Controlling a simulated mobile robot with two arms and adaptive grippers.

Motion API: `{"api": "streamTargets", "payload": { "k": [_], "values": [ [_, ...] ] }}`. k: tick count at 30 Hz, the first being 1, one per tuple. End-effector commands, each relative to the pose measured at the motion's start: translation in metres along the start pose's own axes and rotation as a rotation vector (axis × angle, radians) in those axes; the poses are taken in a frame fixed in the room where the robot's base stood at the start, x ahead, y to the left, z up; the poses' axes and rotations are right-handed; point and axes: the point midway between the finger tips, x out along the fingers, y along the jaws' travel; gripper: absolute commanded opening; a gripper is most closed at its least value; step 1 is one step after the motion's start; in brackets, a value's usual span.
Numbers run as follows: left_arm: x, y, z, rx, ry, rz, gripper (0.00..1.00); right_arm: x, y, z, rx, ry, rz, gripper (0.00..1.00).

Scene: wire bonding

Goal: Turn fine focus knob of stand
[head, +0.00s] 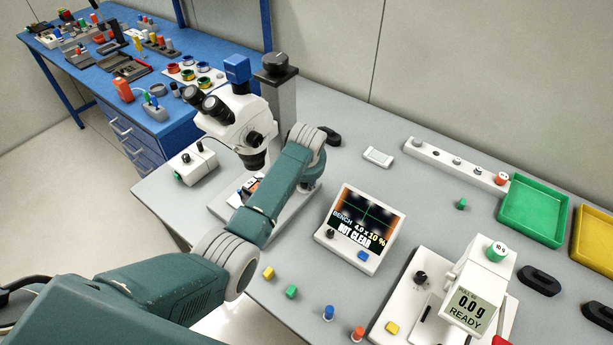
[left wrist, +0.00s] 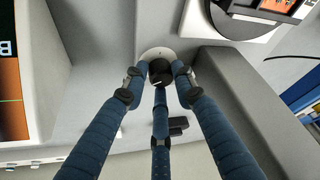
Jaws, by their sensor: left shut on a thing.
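The microscope (head: 240,118) stands on its stand, whose grey post (head: 283,100) with a black top knob rises behind it. My left arm crosses in front of the stand in the head view and hides its lower part and my left gripper. In the left wrist view my left gripper (left wrist: 159,84) has its three blue fingers closed around a small dark knob (left wrist: 160,70) with a white mark. A pale round disc (left wrist: 152,54) sits behind this knob, against a light grey body. I take it for the fine focus knob; the fingertips touch its sides.
A tilted screen (head: 365,225) right of my forearm reads "NOT CLEAR". A white device (head: 470,300) reading "0.0 g READY" stands at front right. Green (head: 535,208) and yellow (head: 595,240) trays lie at the right. Small coloured pieces lie along the front. A white box (head: 192,165) stands left of the microscope.

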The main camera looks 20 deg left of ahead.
Motion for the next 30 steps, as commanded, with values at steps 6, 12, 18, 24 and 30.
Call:
{"api": "streamTargets", "payload": {
  "k": [6, 12, 18, 24, 30],
  "values": [
    [-0.006, -0.005, -0.009, 0.136, 0.015, 0.051, 0.01, -0.022, 0.003, -0.003, -0.001, 0.002, 0.003, 0.46],
    [-0.005, -0.006, -0.01, 0.248, 0.017, 0.097, 0.01, -0.03, 0.005, -0.004, -0.002, 0.002, 0.005, 0.46],
    [-0.005, -0.006, -0.011, 0.323, 0.02, 0.127, 0.01, -0.035, 0.006, -0.004, -0.002, 0.002, 0.007, 0.46],
    [-0.004, -0.005, -0.011, 0.353, 0.022, 0.14, 0.01, -0.036, 0.006, -0.004, -0.002, 0.002, 0.006, 0.46],
    [-0.004, -0.005, -0.012, 0.356, 0.023, 0.141, 0.01, -0.036, 0.006, -0.004, -0.002, 0.002, 0.006, 0.46]
  ]
}}
